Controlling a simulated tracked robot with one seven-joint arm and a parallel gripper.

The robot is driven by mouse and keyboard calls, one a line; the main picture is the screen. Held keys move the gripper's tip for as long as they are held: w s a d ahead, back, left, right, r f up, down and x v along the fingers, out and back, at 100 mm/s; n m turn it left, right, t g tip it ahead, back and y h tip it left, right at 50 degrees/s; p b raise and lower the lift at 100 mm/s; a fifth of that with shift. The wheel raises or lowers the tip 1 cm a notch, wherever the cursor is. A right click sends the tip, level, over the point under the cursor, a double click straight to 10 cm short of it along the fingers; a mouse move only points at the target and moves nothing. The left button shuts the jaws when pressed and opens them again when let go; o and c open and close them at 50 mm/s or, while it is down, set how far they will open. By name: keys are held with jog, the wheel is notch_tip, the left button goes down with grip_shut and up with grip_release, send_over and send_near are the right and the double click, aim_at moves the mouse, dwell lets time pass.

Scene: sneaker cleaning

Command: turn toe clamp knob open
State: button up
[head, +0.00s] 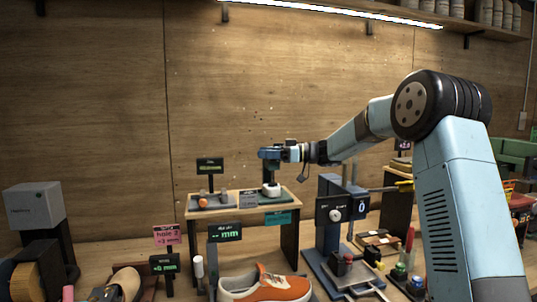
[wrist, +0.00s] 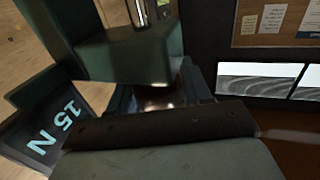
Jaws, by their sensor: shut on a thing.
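My gripper (head: 268,154) is at the top of a dark post fixture with a white round base (head: 271,190), on a small wooden stand in the head view. In the wrist view my gripper (wrist: 158,100) is shut on a small dark, shiny part (wrist: 160,92), which seems to be the toe clamp knob. Most of it is hidden between the fingers and under a dark green block (wrist: 125,55). A dark panel reading 15 N (wrist: 52,128) is at the left. How far the knob is turned cannot be seen.
An orange and white sneaker (head: 266,287) lies on the bench below the stand (head: 296,203). A blue press-like fixture (head: 330,225) stands right of the stand. Small display signs (head: 224,233) stand in front. The space above the stand, left of my arm, is free.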

jog(key=shift+s+d+r+n+g+h, duration=0.1)
jog(key=shift+n+g+h, duration=0.15)
jog(key=shift+n+g, duration=1.1)
jog(key=shift+s+d+r+n+g+h, duration=0.1)
jog(key=shift+n+g+h, duration=0.15)
jog(key=shift+n+g, duration=1.05)
jog(key=shift+m+g, duration=0.45)
jog(key=shift+g, duration=0.3)
jog(key=o, duration=0.7)
jog(key=shift+o, duration=1.3)
jog(key=shift+a+f, duration=0.1)
jog(key=shift+f, duration=0.05)
jog(key=v, duration=0.7)
jog(key=shift+d, duration=0.3)
jog(key=shift+w, duration=0.1)
